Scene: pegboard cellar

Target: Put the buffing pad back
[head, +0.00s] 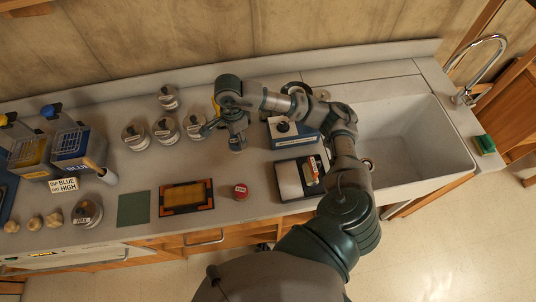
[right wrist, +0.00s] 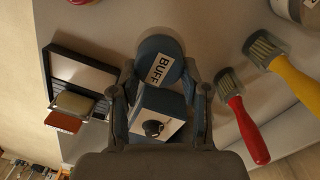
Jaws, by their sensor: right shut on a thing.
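The buffing pad (right wrist: 160,60) is a round, dark blue piece with a white BUFF label. In the right wrist view it sits between the fingertips of my right gripper (right wrist: 161,78), which is shut on it. In the head view my right gripper (head: 236,130) points down over the counter, left of a blue box with a black knob (head: 290,131). The pad (head: 237,143) shows small and dark below the fingers; whether it touches the counter I cannot tell. The blue box (right wrist: 158,125) also shows between the fingers in the wrist view. My left gripper is not in view.
A black tray with a pale plate (head: 289,180) lies in front of the box; the sink (head: 415,140) is at right. Several metal-lidded jars (head: 165,130) stand left of the gripper. Red-handled (right wrist: 247,130) and yellow-handled (right wrist: 295,82) brushes lie nearby. A red tin (head: 240,191) stands in front.

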